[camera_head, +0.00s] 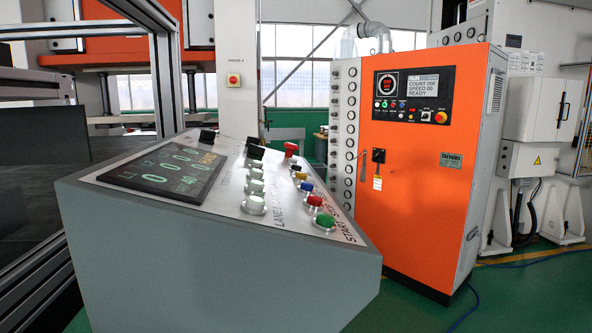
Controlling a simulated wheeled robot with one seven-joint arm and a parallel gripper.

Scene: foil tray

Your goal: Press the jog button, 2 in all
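A grey control console (215,255) stands in front with a sloped, light button panel (232,205). A column on the panel's right side holds a green button (325,220), a red button (314,200), a blue button (306,186), a yellow one (300,176) and a dark one. A display (170,168) on the console shows zeros. My gripper is not in view.
An orange cabinet (415,185) with a small screen reading COUNT 000 and READY stands behind the console to the right. A metal frame (35,270) borders the left side. Pale buttons (254,204) line the panel's middle. Green floor is open at the lower right.

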